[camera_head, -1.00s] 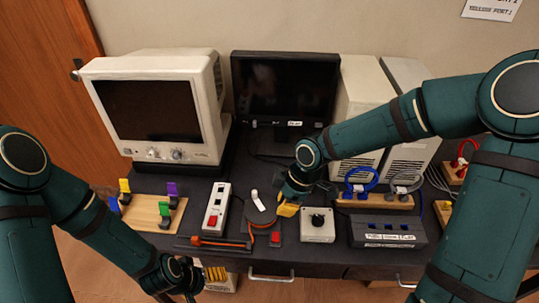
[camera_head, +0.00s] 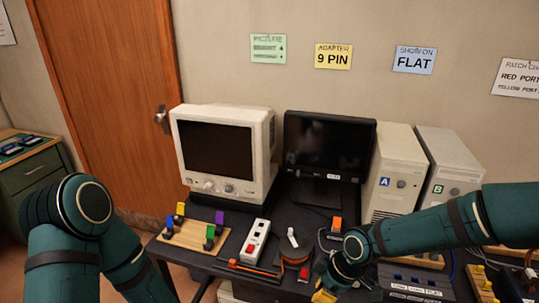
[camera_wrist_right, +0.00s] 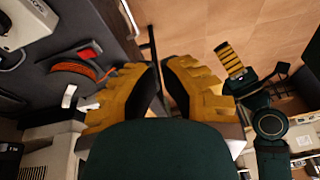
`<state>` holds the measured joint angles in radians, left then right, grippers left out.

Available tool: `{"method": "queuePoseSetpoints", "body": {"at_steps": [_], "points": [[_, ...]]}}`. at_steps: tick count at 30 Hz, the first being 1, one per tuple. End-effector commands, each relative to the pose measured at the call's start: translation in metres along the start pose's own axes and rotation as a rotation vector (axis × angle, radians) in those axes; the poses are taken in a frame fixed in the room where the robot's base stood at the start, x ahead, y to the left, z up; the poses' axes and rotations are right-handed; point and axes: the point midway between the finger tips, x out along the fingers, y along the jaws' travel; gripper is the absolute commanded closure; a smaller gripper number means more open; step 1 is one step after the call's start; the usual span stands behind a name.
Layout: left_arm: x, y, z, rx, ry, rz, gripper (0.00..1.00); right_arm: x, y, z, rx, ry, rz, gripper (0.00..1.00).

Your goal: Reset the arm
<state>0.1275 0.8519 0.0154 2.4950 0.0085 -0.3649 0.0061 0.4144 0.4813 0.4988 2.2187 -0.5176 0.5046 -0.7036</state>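My right arm reaches in from the right in the head view. Its yellow-fingered right gripper (camera_head: 325,295) is low at the bottom edge of the picture, near the desk's front. In the right wrist view the two ridged yellow fingers (camera_wrist_right: 160,68) come close together at their tips, and nothing shows held between them. My left arm (camera_head: 80,225) is at the left of the head view, with its gripper out of that picture.
A green cabinet (camera_head: 32,180) stands at the left.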

Motion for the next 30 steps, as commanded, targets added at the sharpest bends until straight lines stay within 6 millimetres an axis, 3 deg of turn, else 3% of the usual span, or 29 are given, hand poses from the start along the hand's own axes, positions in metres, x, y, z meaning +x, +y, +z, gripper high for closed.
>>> {"method": "queuePoseSetpoints", "body": {"at_steps": [1,7,13,19,30], "points": [[0.000,0.000,0.000,0.000,0.001,0.000,0.17,0.020,-0.013,-0.001,0.086,0.028,-0.035,1.00],[0.000,0.000,-0.001,0.000,0.002,0.000,0.17,0.082,-0.044,0.001,0.534,0.118,-0.088,1.00],[0.000,0.000,0.000,0.000,0.001,0.000,0.17,0.135,-0.070,0.032,1.036,0.121,-0.046,1.00],[0.000,0.000,-0.001,0.000,0.002,0.000,0.17,0.154,-0.079,0.061,1.293,0.109,0.042,1.00],[0.000,0.000,-0.001,0.000,0.001,0.000,0.17,0.155,-0.079,0.065,1.326,0.111,0.058,1.00]]}}
